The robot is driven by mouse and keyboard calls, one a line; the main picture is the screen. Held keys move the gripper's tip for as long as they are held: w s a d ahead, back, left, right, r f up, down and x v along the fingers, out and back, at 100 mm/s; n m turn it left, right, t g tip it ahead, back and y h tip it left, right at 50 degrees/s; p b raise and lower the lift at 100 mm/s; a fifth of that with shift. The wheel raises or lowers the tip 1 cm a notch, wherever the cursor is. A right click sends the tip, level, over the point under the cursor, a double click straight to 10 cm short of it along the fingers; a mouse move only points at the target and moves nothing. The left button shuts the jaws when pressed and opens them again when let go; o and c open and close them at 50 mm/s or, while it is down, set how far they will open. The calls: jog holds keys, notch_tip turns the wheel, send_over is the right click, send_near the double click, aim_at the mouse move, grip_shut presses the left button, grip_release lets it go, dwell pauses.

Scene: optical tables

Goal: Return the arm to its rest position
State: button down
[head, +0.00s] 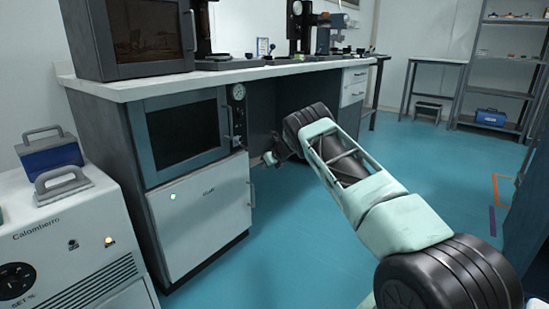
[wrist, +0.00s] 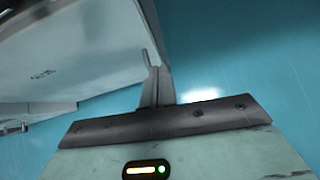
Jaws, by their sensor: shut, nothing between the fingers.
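My arm reaches from the lower right of the head view toward the bench. My gripper (head: 268,158) is at its far end, small, in front of the dark open space under the bench. In the wrist view my gripper (wrist: 155,68) points away from the camera, its narrow fingers shut with nothing between them. Beyond it are blue floor and a pale cabinet front at the left. The head view is too small to show the fingers clearly.
A bench (head: 300,70) with instruments runs along the back. A cabinet with a white door (head: 205,215) and a gauge (head: 239,92) stands under it. Shelves (head: 505,75) stand at the right rear. Blue floor (head: 440,160) is open.

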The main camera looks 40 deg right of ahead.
jog(key=p+v, duration=0.1)
jog(key=v, duration=0.4)
jog(key=shift+s+d+r+p, duration=0.25)
jog(key=shift+s+p, duration=0.05)
jog(key=shift+p, duration=0.05)
